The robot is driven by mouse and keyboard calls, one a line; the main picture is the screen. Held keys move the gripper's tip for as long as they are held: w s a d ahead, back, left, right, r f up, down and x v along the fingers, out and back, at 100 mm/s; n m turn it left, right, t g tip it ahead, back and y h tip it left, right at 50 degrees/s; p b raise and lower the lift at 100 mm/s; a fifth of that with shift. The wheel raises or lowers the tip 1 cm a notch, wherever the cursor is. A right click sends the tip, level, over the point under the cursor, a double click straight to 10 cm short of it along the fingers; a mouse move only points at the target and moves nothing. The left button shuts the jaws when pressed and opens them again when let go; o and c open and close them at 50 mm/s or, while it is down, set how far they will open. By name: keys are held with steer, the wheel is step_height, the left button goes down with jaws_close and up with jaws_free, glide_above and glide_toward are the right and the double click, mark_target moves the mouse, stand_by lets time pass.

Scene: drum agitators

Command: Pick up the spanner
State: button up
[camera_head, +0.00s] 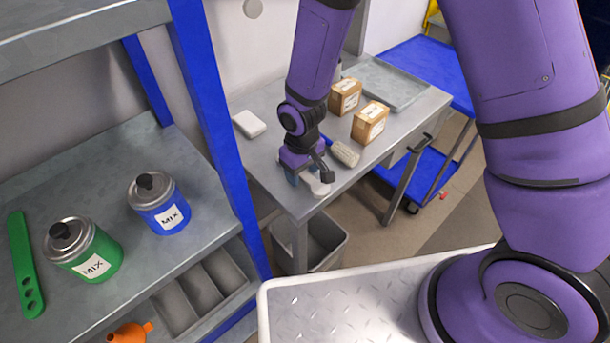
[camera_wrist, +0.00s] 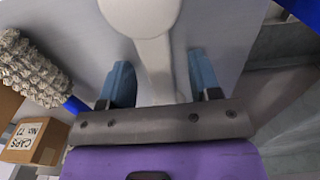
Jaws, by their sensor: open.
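A pale grey-white tool with a broad rounded head, which looks like the spanner (camera_head: 318,188), lies on the grey workbench (camera_head: 275,165) near its front edge. In the wrist view the spanner (camera_wrist: 152,55) runs lengthwise between the two blue fingers, its round head beyond the fingertips and cut off by the top edge. My gripper (camera_head: 305,178) is over the bench at the spanner, pointing down. In the wrist view my gripper (camera_wrist: 160,62) is open, with a gap on each side of the shaft. The shaft's near end is hidden behind the gripper body.
A shaggy brush (camera_head: 345,154) with a blue handle lies beside my gripper. Two cardboard boxes (camera_head: 370,122) (camera_head: 345,96), a grey tray (camera_head: 385,82) and a white block (camera_head: 249,123) are on the bench. A blue shelf post (camera_head: 205,105) stands left; the shelf holds green (camera_head: 84,247) and blue (camera_head: 159,203) MIX cans.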

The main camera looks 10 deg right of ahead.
jaws_close()
steer(key=shift+r, duration=0.1)
